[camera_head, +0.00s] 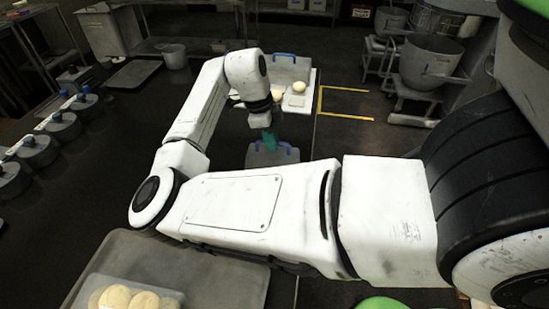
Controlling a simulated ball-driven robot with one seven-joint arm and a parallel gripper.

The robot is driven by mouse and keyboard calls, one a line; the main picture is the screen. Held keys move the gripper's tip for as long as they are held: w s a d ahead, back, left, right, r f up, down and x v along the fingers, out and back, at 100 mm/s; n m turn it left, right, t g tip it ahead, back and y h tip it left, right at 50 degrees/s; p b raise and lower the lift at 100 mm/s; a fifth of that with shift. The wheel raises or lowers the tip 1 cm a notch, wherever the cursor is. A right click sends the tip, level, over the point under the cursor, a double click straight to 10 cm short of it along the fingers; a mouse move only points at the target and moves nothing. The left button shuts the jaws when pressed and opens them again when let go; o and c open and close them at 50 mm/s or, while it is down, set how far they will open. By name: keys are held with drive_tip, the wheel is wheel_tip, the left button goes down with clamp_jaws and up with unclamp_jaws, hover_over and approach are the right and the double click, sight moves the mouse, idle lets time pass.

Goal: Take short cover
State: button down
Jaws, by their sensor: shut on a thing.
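My gripper (270,140), with teal fingers, points down past the end of my white arm, over the dark worktop. It is shut on the blue handle of a small grey cover (270,157). The cover's lower part is hidden behind my forearm, so I cannot tell if it touches the worktop. A second grey cover (290,69) with a blue handle stands upright behind a white board (306,102) at the back.
Pale dough balls (299,87) sit on the white board. Several round grey weights or lids (38,150) with blue tops line the left. A grey tray (225,280) holds a clear container of dough (130,297) in front. A large mixer bowl (430,62) stands back right.

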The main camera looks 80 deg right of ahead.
drive_tip(key=s+p+v, duration=0.2)
drive_tip(key=p+v, duration=0.6)
drive_tip(key=v, duration=0.3)
drive_tip(key=shift+s+r, duration=0.35)
drive_tip(key=shift+r, duration=0.15)
drive_tip(key=shift+d, duration=0.15)
